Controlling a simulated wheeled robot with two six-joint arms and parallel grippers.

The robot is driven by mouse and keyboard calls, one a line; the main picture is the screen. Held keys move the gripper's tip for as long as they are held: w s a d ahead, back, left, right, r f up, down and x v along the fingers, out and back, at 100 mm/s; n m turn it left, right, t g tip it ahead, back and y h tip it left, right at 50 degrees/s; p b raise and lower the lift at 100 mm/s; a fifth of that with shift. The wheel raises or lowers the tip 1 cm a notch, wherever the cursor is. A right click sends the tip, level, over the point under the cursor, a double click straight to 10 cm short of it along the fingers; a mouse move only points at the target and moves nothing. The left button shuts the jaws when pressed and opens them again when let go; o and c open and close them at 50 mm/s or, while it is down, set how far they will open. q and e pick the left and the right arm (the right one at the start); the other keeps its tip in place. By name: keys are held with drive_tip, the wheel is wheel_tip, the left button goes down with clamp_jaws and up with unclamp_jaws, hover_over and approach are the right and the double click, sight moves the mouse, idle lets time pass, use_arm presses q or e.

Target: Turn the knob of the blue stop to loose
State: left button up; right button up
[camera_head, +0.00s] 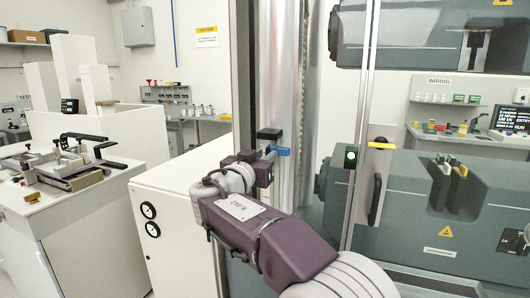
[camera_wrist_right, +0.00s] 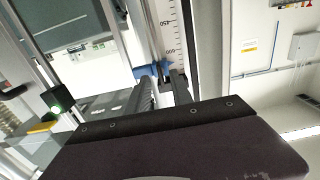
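The blue stop (camera_head: 279,150) sits on the vertical column near the middle of the head view, below a black block (camera_head: 269,133). In the right wrist view the blue stop (camera_wrist_right: 140,71) is just beyond my fingertips, next to a scale. My right gripper (camera_head: 266,158) is at the stop, level with it; in the right wrist view its two dark fingers (camera_wrist_right: 164,80) stand apart with a gap. A small dark part shows between the tips. Whether the fingers touch or clamp it is unclear. The knob's setting is not readable. My left gripper is not in view.
A yellow flag-like part (camera_head: 381,146) and a green-lit switch (camera_head: 351,157) are on the frame at right. A dark handle (camera_head: 375,198) stands below them. The grey machine (camera_head: 430,215) fills the right side. A cart with a clamp fixture (camera_head: 68,165) stands at left.

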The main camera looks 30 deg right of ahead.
drive_tip(key=shift+w+d, duration=0.1)
drive_tip(key=shift+w, duration=0.2)
clamp_jaws()
